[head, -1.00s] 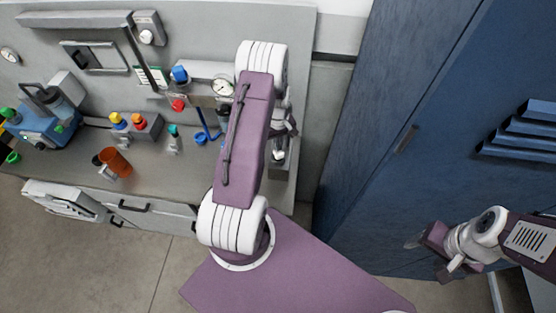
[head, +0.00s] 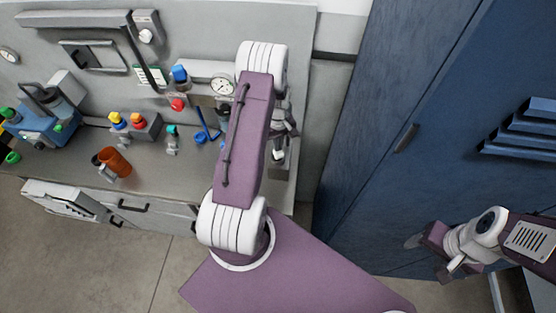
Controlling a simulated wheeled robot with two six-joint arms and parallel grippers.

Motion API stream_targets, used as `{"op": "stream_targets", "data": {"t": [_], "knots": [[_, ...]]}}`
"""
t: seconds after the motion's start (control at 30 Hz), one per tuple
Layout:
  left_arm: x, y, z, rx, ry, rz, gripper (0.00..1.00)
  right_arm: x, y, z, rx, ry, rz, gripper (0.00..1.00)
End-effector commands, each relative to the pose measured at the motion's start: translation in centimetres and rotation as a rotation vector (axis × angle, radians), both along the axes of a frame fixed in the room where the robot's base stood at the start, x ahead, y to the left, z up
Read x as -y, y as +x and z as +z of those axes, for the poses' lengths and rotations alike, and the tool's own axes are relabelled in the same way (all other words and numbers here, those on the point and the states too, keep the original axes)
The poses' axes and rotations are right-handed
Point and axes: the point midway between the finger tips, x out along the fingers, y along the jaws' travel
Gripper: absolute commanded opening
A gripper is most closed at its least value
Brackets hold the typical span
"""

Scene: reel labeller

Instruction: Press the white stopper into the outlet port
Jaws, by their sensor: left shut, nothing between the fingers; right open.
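My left arm crosses the middle of the head view, and its forearm covers part of the bench. My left gripper (head: 278,157) is partly hidden beside the forearm, low over the right end of the bench. It is shut, with nothing seen in its jaws. A small pale shape shows at its tip, but I cannot tell whether it is the white stopper or part of the gripper. I cannot make out the outlet port. My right gripper (head: 432,255) is open and empty at the lower right, in front of the blue cabinet, away from the bench.
The grey bench (head: 75,165) carries an orange cup (head: 117,163), a teal-capped bottle (head: 173,140), a grey block with coloured caps (head: 142,126) and a blue machine (head: 40,128). A gauge (head: 222,86) and red knob (head: 177,104) sit behind. A blue cabinet (head: 365,130) stands right.

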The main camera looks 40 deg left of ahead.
Motion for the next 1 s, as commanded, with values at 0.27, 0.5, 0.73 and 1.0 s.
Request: {"op": "stream_targets", "data": {"t": [0.27,0.5,0.73,1.0], "knots": [[0.0,0.0,-0.5,0.000,0.000,0.000,0.00,0.0,0.0,-0.4,0.000,0.000,0.000,0.61],[0.0,0.0,-0.9,0.000,0.000,0.000,0.00,0.0,0.0,-0.7,0.000,0.000,0.000,0.61],[0.0,0.0,-1.1,0.000,0.000,0.000,0.00,0.0,0.0,-0.9,0.000,0.000,0.000,0.61],[0.0,0.0,-1.1,0.000,0.000,0.000,0.00,0.0,0.0,-0.9,0.000,0.000,0.000,0.61]]}}
